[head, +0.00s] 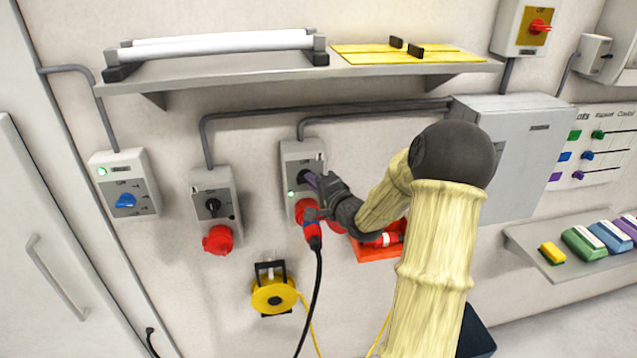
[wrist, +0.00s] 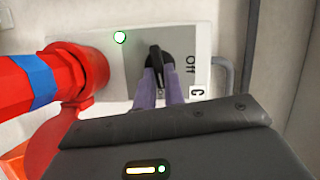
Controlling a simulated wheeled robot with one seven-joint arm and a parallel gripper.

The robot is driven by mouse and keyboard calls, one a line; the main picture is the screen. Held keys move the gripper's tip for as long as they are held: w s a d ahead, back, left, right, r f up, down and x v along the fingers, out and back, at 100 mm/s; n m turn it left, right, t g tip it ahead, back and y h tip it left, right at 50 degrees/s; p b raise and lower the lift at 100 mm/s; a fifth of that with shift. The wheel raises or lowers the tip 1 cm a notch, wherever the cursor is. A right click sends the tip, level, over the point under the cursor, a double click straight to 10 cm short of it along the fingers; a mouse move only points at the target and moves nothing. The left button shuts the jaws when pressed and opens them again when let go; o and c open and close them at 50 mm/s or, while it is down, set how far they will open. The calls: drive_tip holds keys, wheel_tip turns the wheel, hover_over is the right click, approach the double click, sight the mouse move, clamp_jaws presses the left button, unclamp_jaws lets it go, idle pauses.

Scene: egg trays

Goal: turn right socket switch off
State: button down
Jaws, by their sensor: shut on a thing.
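The right socket box (head: 302,154) is a grey unit on the wall, with a green light (head: 291,194) lit. A red plug (head: 312,229) with a black cable sits in its red socket. In the wrist view the box (wrist: 213,47) lies sideways, with the light (wrist: 120,37) lit green and the red plug (wrist: 42,82) at the left. Its black rotary switch (wrist: 154,58) is between the purple fingertips of my gripper (wrist: 160,84), near the "Off" label. My gripper (head: 311,181) is shut on the switch. The fingers partly hide the switch.
The left socket box (head: 212,197) has a black switch and an empty red socket. A blue-switch box (head: 125,184) is further left. A yellow cable reel (head: 273,292) hangs below. A shelf (head: 215,77) runs above, and a grey cabinet (head: 515,150) is at right.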

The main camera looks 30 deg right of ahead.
drive_tip(key=n, duration=0.1)
drive_tip(key=a+n+g, duration=0.1)
drive_tip(key=n, duration=0.1)
drive_tip(key=shift+a, duration=0.1)
drive_tip(key=shift+n+g+h+b, duration=0.4)
drive_tip(key=shift+n+g+h, duration=0.25)
drive_tip(key=shift+n, duration=0.45)
drive_tip(key=n+h+b, duration=0.1)
drive_tip(key=n+g+b, duration=0.1)
drive_tip(key=n+b, duration=0.1)
drive_tip(key=shift+a+f+h+b, duration=0.2)
drive_tip(key=shift+h+b, duration=0.1)
drive_tip(key=shift+h, duration=0.05)
drive_tip(key=n+g+h+b, duration=0.1)
drive_tip(key=n+b, duration=0.2)
drive_tip(key=b, duration=0.4)
drive_tip(key=shift+w+h, duration=0.1)
drive_tip(key=shift+h, duration=0.3)
drive_tip(key=b, duration=0.3)
drive_tip(key=shift+a+r+n+h, duration=0.1)
drive_tip(key=shift+n+h, duration=0.2)
drive_tip(key=shift+n, duration=0.1)
drive_tip(key=shift+r, duration=0.1)
drive_tip(key=c, duration=1.5)
unclamp_jaws()
drive_tip(key=shift+w+r, duration=0.1)
drive_tip(key=shift+r, duration=0.1)
